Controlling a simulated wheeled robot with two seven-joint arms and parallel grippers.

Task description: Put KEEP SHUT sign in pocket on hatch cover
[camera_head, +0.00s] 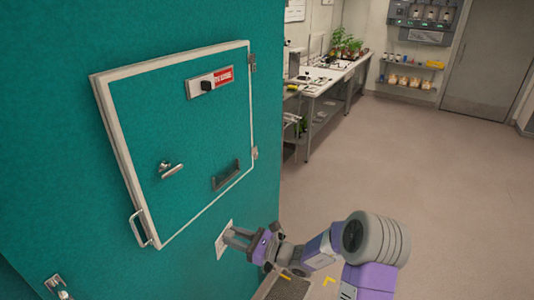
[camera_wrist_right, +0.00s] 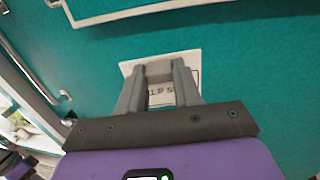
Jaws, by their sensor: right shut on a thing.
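My right gripper (camera_head: 232,236) is shut on a white card, the sign (camera_head: 221,240), low in front of the teal wall, below the hatch cover (camera_head: 150,120). In the right wrist view the gripper (camera_wrist_right: 159,82) covers much of the sign (camera_wrist_right: 190,58); only part of its dark lettering shows. The hatch cover is teal with a pale frame and looks closed. A dark-edged slot (camera_head: 226,176) at its lower right looks like the pocket; no card shows in it. The sign is apart from it, below. My left gripper is not in view.
The cover carries a metal latch handle (camera_head: 172,170) and a plate with a black knob and red label (camera_head: 223,76). A metal pull bar (camera_head: 138,228) stands at its lower left corner. A bench (camera_head: 325,80) with plants is at the back. The floor (camera_head: 420,170) at right is clear.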

